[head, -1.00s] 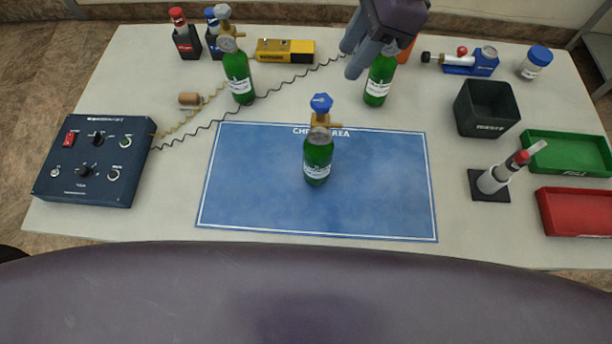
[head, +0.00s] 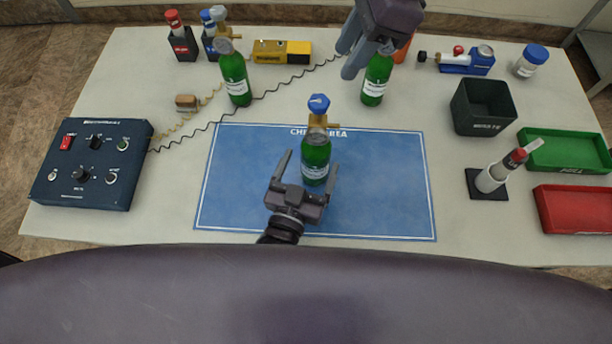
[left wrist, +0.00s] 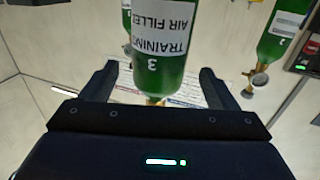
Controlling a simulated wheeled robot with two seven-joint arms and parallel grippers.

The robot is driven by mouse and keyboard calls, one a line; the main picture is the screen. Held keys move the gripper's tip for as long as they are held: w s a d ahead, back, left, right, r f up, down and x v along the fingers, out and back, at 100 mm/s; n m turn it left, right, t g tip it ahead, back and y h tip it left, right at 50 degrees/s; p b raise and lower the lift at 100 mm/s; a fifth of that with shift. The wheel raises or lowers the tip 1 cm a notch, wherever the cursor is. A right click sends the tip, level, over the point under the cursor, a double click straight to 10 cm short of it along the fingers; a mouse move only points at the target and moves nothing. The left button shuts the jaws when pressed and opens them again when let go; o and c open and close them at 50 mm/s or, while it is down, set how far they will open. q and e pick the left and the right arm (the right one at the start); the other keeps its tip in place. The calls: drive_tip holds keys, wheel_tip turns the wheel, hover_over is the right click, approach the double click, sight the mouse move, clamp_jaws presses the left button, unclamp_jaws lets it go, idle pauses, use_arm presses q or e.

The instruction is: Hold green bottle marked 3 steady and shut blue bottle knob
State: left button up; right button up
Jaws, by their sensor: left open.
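The green bottle marked 3 (head: 316,150) stands upright on the blue check-area mat (head: 250,190). Its brass valve carries a blue knob (head: 319,103) on top. In the left wrist view the bottle (left wrist: 160,75) appears upside down, its label showing the 3. My left gripper (head: 309,159) is open around the bottle's near side, one finger to each side. It also shows in the left wrist view (left wrist: 156,69), with gaps between bottle and fingers.
Other green bottles stand behind, at left (head: 236,80) and right (head: 375,88). A blue control box (head: 95,190) sits at left with wires running back. A black bin (head: 482,108), a holder with a pen-like item (head: 492,180), and green (head: 565,152) and red (head: 575,212) trays are at right.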

use_arm(q)
drive_tip(key=x, duration=0.5)
